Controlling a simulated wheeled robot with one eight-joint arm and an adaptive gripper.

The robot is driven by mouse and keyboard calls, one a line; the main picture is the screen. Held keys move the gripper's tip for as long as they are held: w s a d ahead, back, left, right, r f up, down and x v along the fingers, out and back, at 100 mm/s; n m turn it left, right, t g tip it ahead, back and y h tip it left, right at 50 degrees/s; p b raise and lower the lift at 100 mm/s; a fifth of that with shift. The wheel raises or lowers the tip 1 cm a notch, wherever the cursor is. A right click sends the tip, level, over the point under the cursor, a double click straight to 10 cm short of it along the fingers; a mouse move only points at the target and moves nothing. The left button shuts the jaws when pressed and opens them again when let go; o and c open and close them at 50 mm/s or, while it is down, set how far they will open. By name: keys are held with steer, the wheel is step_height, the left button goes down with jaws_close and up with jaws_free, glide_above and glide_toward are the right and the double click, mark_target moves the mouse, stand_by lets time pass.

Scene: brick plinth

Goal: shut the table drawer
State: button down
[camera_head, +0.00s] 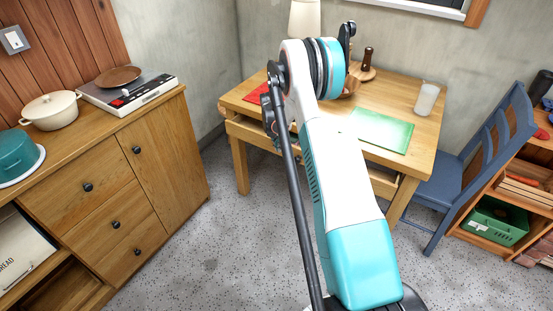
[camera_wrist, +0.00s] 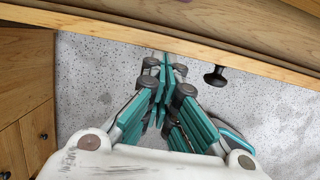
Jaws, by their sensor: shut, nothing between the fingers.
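The wooden table (camera_head: 388,88) stands against the back wall in the head view. Its drawer (camera_head: 247,133) sticks out from the front side, partly open, and my arm covers its middle. In the wrist view the drawer front (camera_wrist: 110,30) runs across the top as a pale wooden edge, with a round black knob (camera_wrist: 215,77) right of my fingers. My gripper (camera_wrist: 166,62) is shut and empty, its teal fingertips close to the drawer front, left of the knob. I cannot tell whether they touch. In the head view my arm mostly hides the gripper.
A green mat (camera_head: 385,131), a white cup (camera_head: 427,99) and a red item (camera_head: 257,94) lie on the table. A blue chair (camera_head: 470,165) stands at its right. A wooden cabinet (camera_head: 105,190) stands left. The speckled floor (camera_head: 220,240) between is clear.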

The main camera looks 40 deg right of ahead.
steer(key=w+d, duration=0.1)
steer(key=d, duration=0.1)
steer(key=w+d, duration=0.1)
steer(key=d, duration=0.3)
steer(key=shift+w+d, duration=0.35)
steer(key=shift+w, duration=0.05)
